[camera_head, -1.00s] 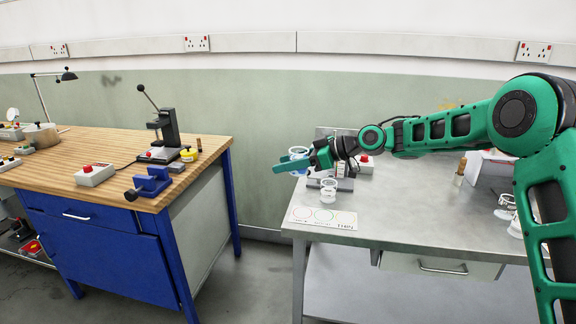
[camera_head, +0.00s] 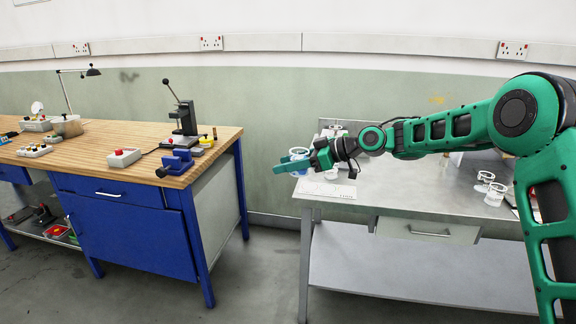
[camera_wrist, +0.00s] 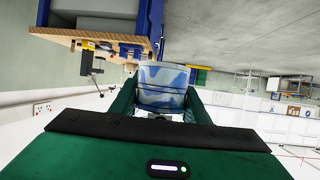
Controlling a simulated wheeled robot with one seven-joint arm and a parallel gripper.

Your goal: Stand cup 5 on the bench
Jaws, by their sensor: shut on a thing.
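My gripper (camera_head: 291,164) is shut on a clear cup with a blue-and-white pattern (camera_head: 299,152). In the head view it holds the cup in front of the left end of the metal table. The cup also shows between the two green fingers in the wrist view (camera_wrist: 163,84). No number can be read on it. A wooden-topped bench with a blue frame (camera_head: 90,157) stands on the left, away from the gripper. It also shows at the top of the wrist view (camera_wrist: 88,38).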

